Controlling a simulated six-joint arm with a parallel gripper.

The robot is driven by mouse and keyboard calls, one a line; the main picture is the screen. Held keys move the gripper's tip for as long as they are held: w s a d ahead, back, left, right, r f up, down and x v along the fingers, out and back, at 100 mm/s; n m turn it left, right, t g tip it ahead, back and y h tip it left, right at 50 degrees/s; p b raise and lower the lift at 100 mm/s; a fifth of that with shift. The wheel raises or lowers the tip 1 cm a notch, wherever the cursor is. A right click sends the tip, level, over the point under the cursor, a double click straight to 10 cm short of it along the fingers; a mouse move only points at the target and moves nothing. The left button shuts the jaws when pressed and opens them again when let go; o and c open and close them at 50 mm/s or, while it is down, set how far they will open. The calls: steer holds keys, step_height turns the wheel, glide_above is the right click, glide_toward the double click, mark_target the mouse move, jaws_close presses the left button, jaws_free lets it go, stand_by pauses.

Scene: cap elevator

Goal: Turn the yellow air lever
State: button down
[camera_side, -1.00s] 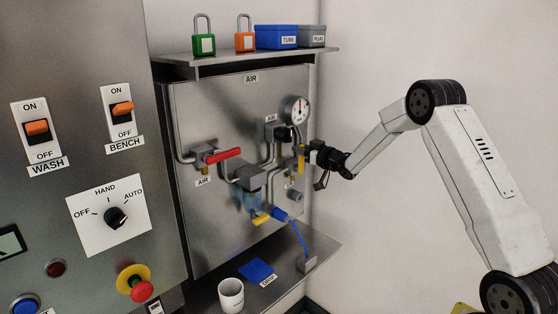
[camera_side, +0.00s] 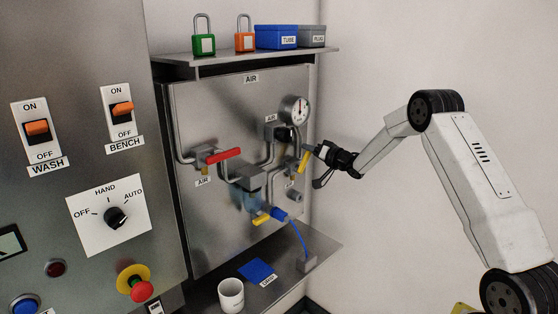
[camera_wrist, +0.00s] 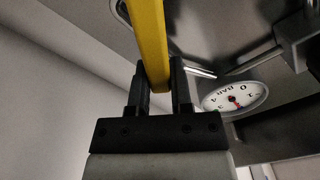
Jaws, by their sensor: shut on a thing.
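The yellow air lever (camera_side: 304,161) is on the valve at the right side of the steel air panel, tilted, with its upper end toward my gripper. My gripper (camera_side: 318,151) reaches in from the right and is shut on the lever's end. In the wrist view the yellow lever (camera_wrist: 150,45) comes down from the top between the two dark fingers (camera_wrist: 158,88), which close on its end. The valve body behind the lever is partly hidden in the side view.
A round gauge (camera_side: 295,110) sits just above the lever. A red lever (camera_side: 223,155) and piping are to the left. A shelf (camera_side: 240,62) with padlocks and boxes is above. A lower ledge (camera_side: 290,275) holds a mug (camera_side: 231,294) and blue cloth-like item (camera_side: 257,271).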

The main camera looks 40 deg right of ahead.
steer(key=d+f+m, duration=0.1)
steer(key=m, duration=0.1)
steer(key=d+f+m, duration=0.1)
steer(key=f+m, duration=0.1)
steer(key=m, duration=0.1)
steer(key=shift+d+m, duration=0.2)
steer(key=shift+m, duration=0.1)
steer(key=shift+d+f+m, duration=0.15)
steer(key=shift+f+m, duration=0.6)
steer(key=shift+m, duration=0.55)
steer(key=shift+d+f+m, duration=0.1)
steer(key=shift+f+m, duration=0.65)
steer(key=shift+m, duration=0.55)
steer(key=c, duration=0.5)
jaws_free()
steer(key=shift+s, duration=0.15)
steer(key=shift+s, duration=3.75)
steer(key=shift+a, duration=0.1)
